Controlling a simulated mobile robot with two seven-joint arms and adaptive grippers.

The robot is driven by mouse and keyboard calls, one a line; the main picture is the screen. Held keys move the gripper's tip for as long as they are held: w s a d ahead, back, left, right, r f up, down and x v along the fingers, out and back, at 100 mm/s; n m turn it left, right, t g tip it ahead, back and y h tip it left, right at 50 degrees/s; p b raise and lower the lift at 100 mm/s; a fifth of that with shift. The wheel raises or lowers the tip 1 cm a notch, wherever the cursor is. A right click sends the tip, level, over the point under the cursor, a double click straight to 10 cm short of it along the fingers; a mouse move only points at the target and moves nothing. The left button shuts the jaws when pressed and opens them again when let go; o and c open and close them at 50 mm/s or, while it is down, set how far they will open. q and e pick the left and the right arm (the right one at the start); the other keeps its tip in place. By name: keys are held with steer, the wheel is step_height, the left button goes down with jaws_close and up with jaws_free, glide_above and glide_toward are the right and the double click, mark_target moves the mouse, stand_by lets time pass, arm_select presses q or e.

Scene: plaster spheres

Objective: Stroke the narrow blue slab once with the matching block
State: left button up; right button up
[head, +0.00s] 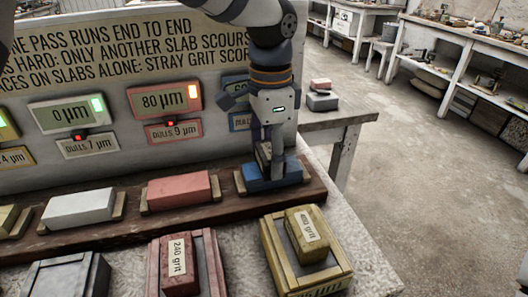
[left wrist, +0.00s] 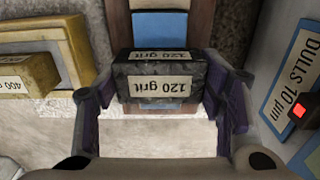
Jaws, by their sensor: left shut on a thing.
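The blue slab (head: 272,179) lies in a wooden holder at the right end of the long rack. It also shows in the left wrist view (left wrist: 160,25), above the block, with a thin blue strip below it. My left gripper (left wrist: 163,88) is shut on a dark speckled block (left wrist: 160,68) whose white label reads 120 grit, upside down in that view. In the head view my left gripper (head: 266,160) points down over the blue slab. The block is mostly hidden there, and I cannot tell whether it touches the slab. My right gripper is not in view.
A red slab (head: 179,188) and a white slab (head: 79,207) lie left along the rack. In front are a red 240 grit block (head: 180,266), a yellow-topped block (head: 306,233) on a yellow tray (head: 336,283), and a dark box (head: 62,277). A display panel (head: 150,55) stands behind.

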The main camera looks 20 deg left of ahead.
mark_target(292, 163)
arm_select(q)
steer(key=shift+w+d+f+b, duration=0.1)
steer(key=shift+w+d, duration=0.35)
steer(key=shift+d, duration=0.2)
steer(key=shift+w+d+r+b, duration=0.15)
steer(key=shift+w+d, duration=0.25)
steer(key=shift+d, duration=0.2)
steer(key=shift+w+d+f+b, duration=0.1)
steer(key=shift+w+d+f, duration=0.05)
steer(key=shift+w+d, duration=0.4)
steer(key=shift+s+d, duration=0.1)
steer(key=shift+s, duration=0.05)
steer(key=shift+r+p, duration=0.4)
steer(key=shift+r, duration=2.7)
